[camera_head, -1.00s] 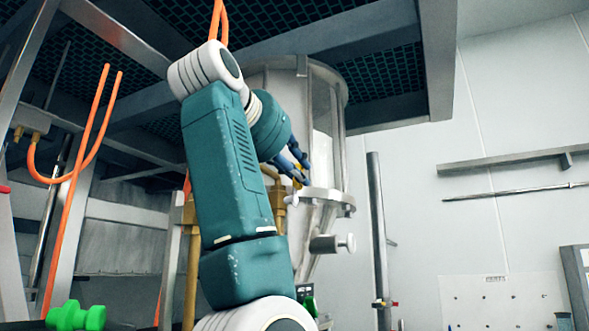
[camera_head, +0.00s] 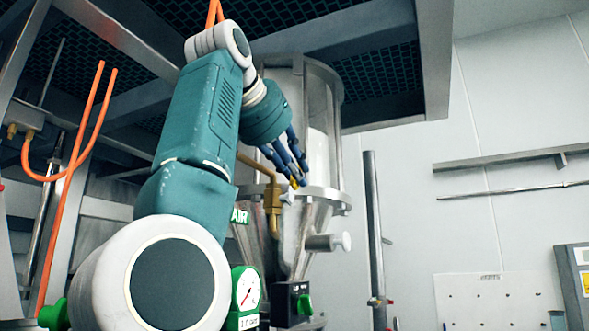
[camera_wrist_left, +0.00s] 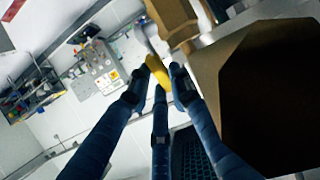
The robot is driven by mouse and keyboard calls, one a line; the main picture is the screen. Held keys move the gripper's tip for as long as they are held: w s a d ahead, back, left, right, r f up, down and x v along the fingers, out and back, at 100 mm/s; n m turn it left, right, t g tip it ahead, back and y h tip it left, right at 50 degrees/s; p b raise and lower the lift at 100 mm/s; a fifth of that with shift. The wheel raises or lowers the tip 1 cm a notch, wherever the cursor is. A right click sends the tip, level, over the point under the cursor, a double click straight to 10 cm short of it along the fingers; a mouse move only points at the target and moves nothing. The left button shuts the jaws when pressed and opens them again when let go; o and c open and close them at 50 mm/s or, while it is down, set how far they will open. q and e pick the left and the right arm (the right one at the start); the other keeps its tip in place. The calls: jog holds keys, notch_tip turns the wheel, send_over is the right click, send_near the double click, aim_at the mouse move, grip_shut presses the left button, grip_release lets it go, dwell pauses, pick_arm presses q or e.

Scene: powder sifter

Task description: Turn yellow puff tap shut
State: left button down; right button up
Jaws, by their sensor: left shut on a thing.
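The yellow puff tap (camera_wrist_left: 157,69) is a small yellow handle between my left fingertips in the left wrist view. In the head view only a small yellow bit of the tap (camera_head: 293,183) shows below my fingers, beside the brass pipe fitting (camera_head: 272,197). My left gripper (camera_head: 294,176) has dark blue fingers and points down and to the right at the hopper's side. In the left wrist view, the gripper (camera_wrist_left: 157,78) is shut on the tap, fingers on both sides of it. My right gripper is not in view.
The metal sifter hopper (camera_head: 318,150) stands right behind the tap, with a flange ring around it. A pressure gauge (camera_head: 247,288) and a black box with a green knob (camera_head: 292,304) sit below. A steel post (camera_head: 374,230) stands to the right. Orange hoses (camera_head: 72,190) hang at left.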

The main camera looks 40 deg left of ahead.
pick_arm(q)
jog(key=c, duration=1.5)
grip_release()
jog(key=shift+c, duration=0.2)
jog(key=shift+w, duration=0.15)
jog(key=v, duration=0.7)
jog(key=shift+s, duration=0.25)
